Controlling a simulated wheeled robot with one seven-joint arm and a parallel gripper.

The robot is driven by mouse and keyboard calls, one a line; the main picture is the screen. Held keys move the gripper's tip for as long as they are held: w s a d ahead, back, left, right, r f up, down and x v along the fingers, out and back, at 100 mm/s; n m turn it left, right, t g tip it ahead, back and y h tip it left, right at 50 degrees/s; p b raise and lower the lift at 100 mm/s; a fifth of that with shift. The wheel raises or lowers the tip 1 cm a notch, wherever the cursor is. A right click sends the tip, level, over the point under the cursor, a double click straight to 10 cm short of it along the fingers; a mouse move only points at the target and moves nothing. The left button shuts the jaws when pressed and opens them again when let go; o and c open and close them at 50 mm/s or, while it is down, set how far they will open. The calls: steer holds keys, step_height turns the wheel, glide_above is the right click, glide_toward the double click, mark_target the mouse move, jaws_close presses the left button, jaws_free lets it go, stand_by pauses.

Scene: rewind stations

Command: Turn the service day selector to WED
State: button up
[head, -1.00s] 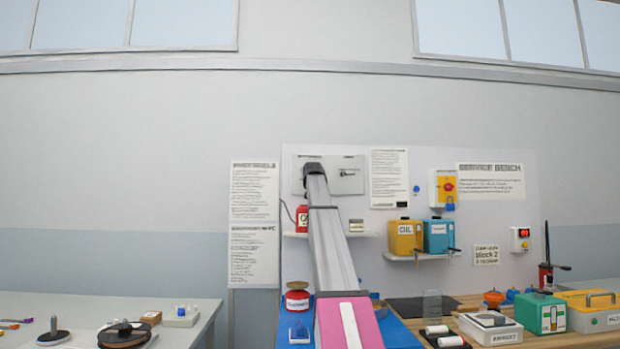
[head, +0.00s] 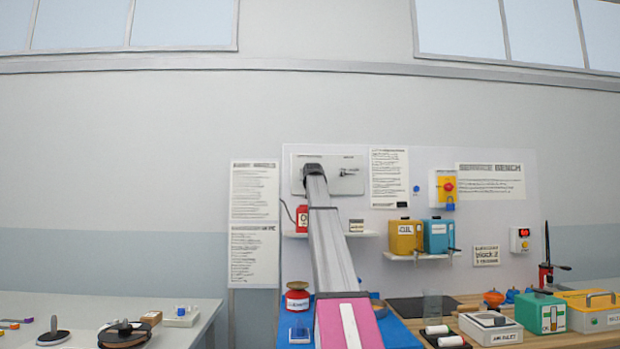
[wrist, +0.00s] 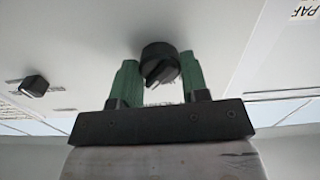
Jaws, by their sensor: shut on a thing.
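A black round selector knob (wrist: 158,58) sits on a pale panel in the wrist view. My gripper (wrist: 160,76) has its green fingers on either side of this knob and is shut on it. A pale pointer line on the knob runs slanting toward the lower left in the wrist view. The marks around the knob are mostly hidden or too small to read, so I cannot tell which day it points to. In the head view my gripper (head: 312,172) covers the left part of the wall panel (head: 340,187) and hides the held knob.
A second black knob (wrist: 35,85) stands on the same panel, apart from my fingers; it also shows in the head view (head: 348,172). Below is a shelf with a yellow oil can (head: 405,238) and a blue can (head: 437,237). A red bottle (head: 302,218) stands close beside my arm.

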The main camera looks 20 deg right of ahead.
steer(key=shift+n, duration=4.1)
steer(key=o, duration=0.9)
steer(key=shift+s, duration=0.15)
steer(key=v, duration=1)
steer(key=shift+s+a, duration=0.1)
steer(key=shift+s, duration=0.15)
